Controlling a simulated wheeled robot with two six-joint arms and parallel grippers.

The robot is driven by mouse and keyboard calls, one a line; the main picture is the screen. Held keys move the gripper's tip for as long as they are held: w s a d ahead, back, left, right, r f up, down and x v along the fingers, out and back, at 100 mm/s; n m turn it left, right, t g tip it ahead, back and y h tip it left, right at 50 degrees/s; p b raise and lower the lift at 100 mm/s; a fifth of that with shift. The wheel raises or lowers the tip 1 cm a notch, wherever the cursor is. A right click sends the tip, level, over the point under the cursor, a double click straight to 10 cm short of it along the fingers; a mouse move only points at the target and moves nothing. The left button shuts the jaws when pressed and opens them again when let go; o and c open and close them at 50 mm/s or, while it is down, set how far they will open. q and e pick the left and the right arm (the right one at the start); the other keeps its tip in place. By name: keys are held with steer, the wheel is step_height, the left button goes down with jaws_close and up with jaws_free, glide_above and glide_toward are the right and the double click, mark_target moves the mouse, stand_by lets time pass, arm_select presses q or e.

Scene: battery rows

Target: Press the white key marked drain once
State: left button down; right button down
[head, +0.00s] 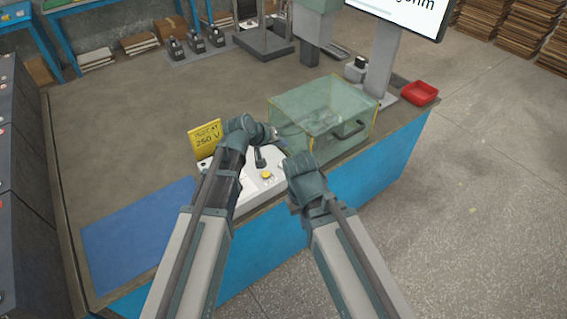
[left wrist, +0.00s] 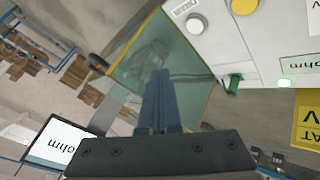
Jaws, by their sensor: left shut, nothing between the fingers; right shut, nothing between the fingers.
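A white panel box (head: 247,190) stands near the table's front edge. In the left wrist view, a round white key (left wrist: 196,24) sits on it beside a small upside-down label that seems to read drain. I cannot make out this key in the head view. A yellow key (head: 266,175) is on the same panel, also in the left wrist view (left wrist: 244,5). My left gripper (head: 273,133) is shut and empty above the panel's far side; its fingers (left wrist: 159,74) are apart from the white key. My right gripper (head: 303,168) is shut and empty, right of the panel; its fingertips are hard to see.
A clear greenish box (head: 335,108) stands right behind the panel. A yellow sign (head: 205,139) reading 250 V stands at its left. A green lever (left wrist: 233,83) juts from the panel. A blue mat (head: 140,235) lies left; a red tray (head: 420,93) sits far right.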

mark_target(282, 166)
arm_select(q)
steer(key=shift+w+a+r, duration=0.1)
steer(key=shift+w+r, duration=0.15)
steer(key=shift+w, duration=0.35)
steer(key=shift+f, duration=0.1)
step_height(282, 166, down, 9)
steer(key=b, duration=0.9)
stand_by(1.6)
steer(key=shift+f+b, duration=0.25)
steer(key=shift+b, duration=0.1)
steer(key=shift+f+b, duration=0.35)
steer(key=shift+b, duration=0.05)
stand_by(0.5)
steer(key=shift+r, duration=0.15)
steer(key=shift+r+p, duration=0.7)
steer(key=shift+p, duration=0.15)
